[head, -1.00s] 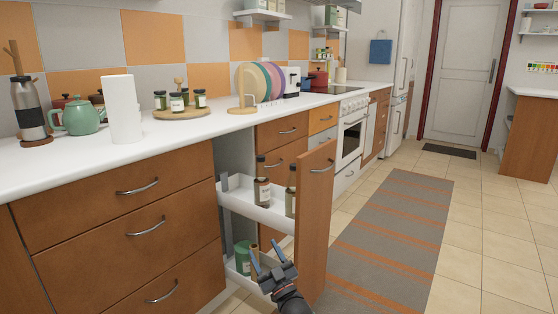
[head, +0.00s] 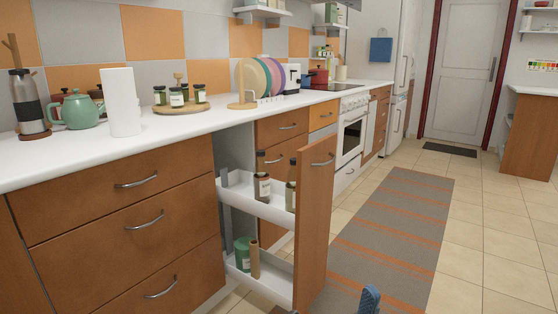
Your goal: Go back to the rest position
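The pull-out cabinet unit with its wooden front (head: 315,225) stands open from under the counter. Its upper white shelf (head: 236,199) holds dark-capped jars (head: 262,187). Its lower shelf (head: 280,268) holds a green canister (head: 243,253) and a brown cylinder (head: 255,260). Of my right gripper, a blue fingertip (head: 368,299) shows at the bottom edge, over the rug and apart from the unit. The rest of it is cut off, so its opening is hidden. My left gripper is out of view.
The white counter (head: 190,132) carries a teapot (head: 74,112), a paper roll (head: 121,102), a tray of jars (head: 181,107) and a plate rack (head: 262,103). A striped rug (head: 385,235) and open tiled floor lie to the right of the unit.

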